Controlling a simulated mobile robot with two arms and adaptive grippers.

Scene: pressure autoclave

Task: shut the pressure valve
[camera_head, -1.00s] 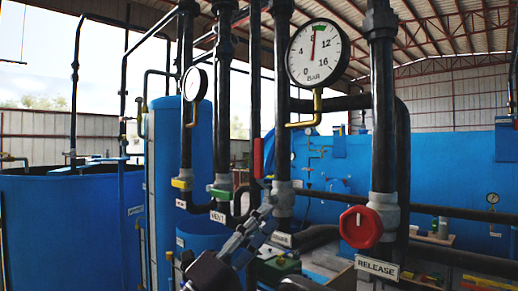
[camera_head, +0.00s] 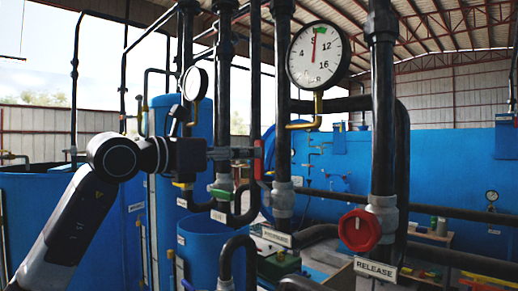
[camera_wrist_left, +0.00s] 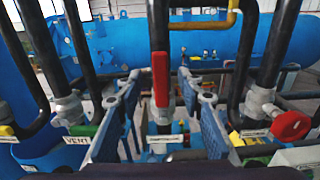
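The pressure valve has a red lever (camera_head: 258,160) that stands upright along its black pipe, above a grey fitting (camera_head: 283,200) and a white label (camera_head: 277,237). The lever (camera_wrist_left: 160,80) is central in the left wrist view. My left gripper (camera_head: 243,153) comes in level from the left at lever height. In the left wrist view its two blue-grey fingers (camera_wrist_left: 160,92) are spread, with the lever appearing between them and touched by neither. How far the tips reach past the lever is hard to tell. My right gripper is out of view.
A red round knob (camera_head: 360,230) with a RELEASE label (camera_head: 376,269) is to the right. The VENT valve's green handle (camera_head: 221,193) is just below my left gripper. A dial gauge (camera_head: 318,54) hangs above. Vertical black pipes (camera_head: 222,90) crowd the space.

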